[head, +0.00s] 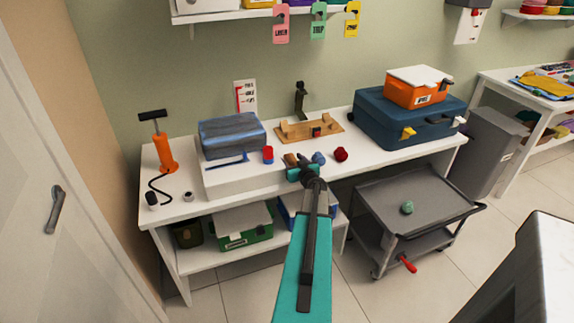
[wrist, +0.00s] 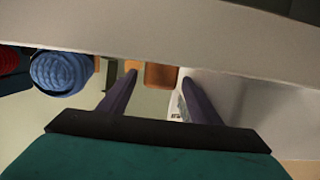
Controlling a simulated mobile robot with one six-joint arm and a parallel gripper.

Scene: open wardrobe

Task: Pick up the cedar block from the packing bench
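A small brown block (head: 290,160), which looks like the cedar block, is near the front of the white packing bench (head: 375,160), just beyond my gripper (head: 303,172). In the wrist view my gripper (wrist: 158,82) is open, with its two dark fingers apart. A brown block face (wrist: 161,76) shows between the fingertips, nearer the right one. An orange-tan piece (wrist: 130,66) shows by the left fingertip; I cannot tell whether it belongs to the same block. Contact between fingers and block cannot be made out.
A blue ball (head: 319,158) and a red ball (head: 341,154) sit right of the gripper. A red-and-blue item (head: 268,155) is left. A wooden jig (head: 295,132) stands behind; a blue case (head: 385,125) is at right. A grey cart (head: 430,195) is in front.

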